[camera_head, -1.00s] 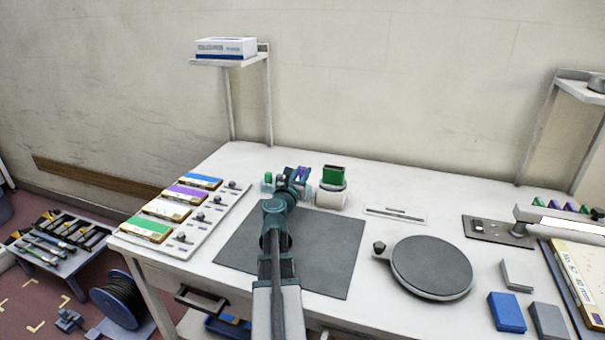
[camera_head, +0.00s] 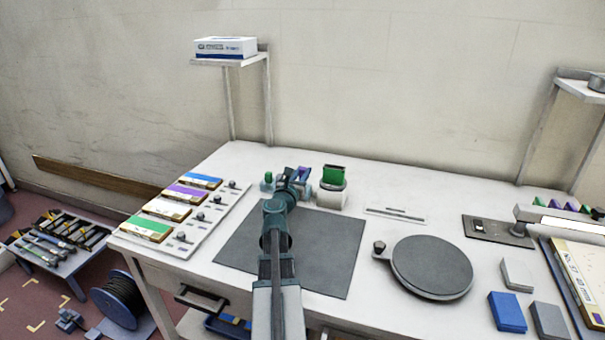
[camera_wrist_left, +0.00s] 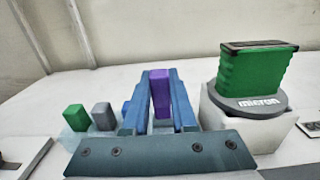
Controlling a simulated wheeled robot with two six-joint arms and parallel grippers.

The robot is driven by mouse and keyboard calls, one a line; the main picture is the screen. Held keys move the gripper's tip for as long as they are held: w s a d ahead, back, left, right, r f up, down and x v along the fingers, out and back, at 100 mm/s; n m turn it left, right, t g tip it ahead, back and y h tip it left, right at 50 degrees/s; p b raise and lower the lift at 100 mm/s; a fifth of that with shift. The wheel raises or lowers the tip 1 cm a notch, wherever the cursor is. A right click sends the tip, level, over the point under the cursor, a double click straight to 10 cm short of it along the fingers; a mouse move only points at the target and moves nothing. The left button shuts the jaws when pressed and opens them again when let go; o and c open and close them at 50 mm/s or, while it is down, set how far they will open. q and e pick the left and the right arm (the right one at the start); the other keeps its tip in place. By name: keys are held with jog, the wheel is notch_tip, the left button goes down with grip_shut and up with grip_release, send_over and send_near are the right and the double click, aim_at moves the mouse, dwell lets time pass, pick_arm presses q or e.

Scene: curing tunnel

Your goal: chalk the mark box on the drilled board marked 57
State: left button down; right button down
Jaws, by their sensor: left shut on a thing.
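My left gripper (camera_head: 297,180) is at the back of the bench, above the far edge of the dark mat. In the left wrist view its blue fingers (camera_wrist_left: 160,105) are shut on an upright purple chalk stick (camera_wrist_left: 161,92). A green stick (camera_wrist_left: 76,117), a grey stick (camera_wrist_left: 103,116) and a partly hidden blue stick (camera_wrist_left: 126,108) stand just left of the fingers. Boards with blue, purple, white and green bands lie in a rack (camera_head: 207,238) at the left. A lettered board (camera_head: 580,275) lies at the far right; I cannot read a 57 on any board. My right gripper is not seen.
A green block on a round grey base (camera_wrist_left: 257,85) stands close right of the gripper. The dark mat (camera_head: 320,255) is clear around my arm. A round grey turntable (camera_head: 432,267) and blue block (camera_head: 507,312) are to the right. A shelf post rises behind.

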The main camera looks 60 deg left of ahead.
pick_arm(q)
jog(key=shift+f, duration=0.2)
jog(key=shift+f+b, duration=0.8)
jog(key=shift+b, duration=0.15)
jog(key=c, duration=0.6)
grip_release()
jog(key=shift+c, duration=0.2)
jog(key=shift+r+p, duration=3.5)
